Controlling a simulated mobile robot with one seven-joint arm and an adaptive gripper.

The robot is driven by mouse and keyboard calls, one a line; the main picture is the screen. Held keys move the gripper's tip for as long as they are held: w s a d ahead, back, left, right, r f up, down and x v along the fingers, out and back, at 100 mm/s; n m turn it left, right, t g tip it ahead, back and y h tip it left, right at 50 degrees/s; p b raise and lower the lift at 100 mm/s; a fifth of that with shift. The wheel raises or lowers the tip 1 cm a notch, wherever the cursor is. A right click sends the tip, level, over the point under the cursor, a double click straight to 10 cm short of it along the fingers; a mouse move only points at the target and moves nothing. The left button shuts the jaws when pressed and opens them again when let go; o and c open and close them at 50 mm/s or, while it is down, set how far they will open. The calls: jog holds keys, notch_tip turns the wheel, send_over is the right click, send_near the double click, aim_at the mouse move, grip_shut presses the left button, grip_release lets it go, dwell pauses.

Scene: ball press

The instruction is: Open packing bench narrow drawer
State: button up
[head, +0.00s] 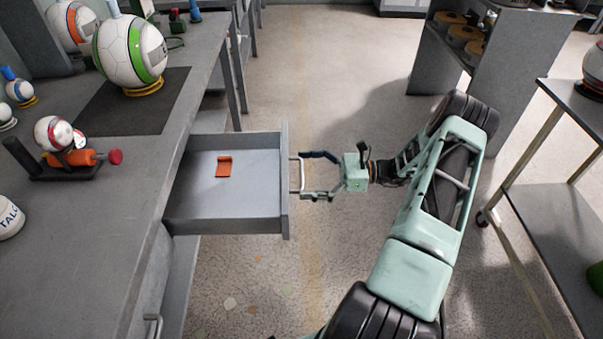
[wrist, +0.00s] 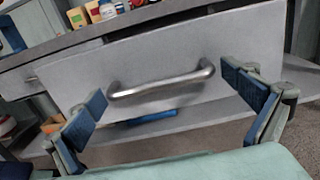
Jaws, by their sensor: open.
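The grey narrow drawer (head: 222,212) stands pulled out from the packing bench (head: 125,205), its inside showing, with a small orange piece (head: 224,167) lying in it. Its metal bar handle (head: 295,174) is on the front face and also shows in the wrist view (wrist: 160,88). My gripper (head: 304,174) is open in front of the drawer face. In the wrist view its blue-padded fingers (wrist: 165,90) stand apart, one near each end of the handle. Whether they touch the handle I cannot tell.
A shelf unit (head: 495,60) stands at the back right. A wheeled cart (head: 560,150) is at the right. Floor is clear beyond the drawer.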

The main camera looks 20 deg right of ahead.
jog(key=v, duration=1.2)
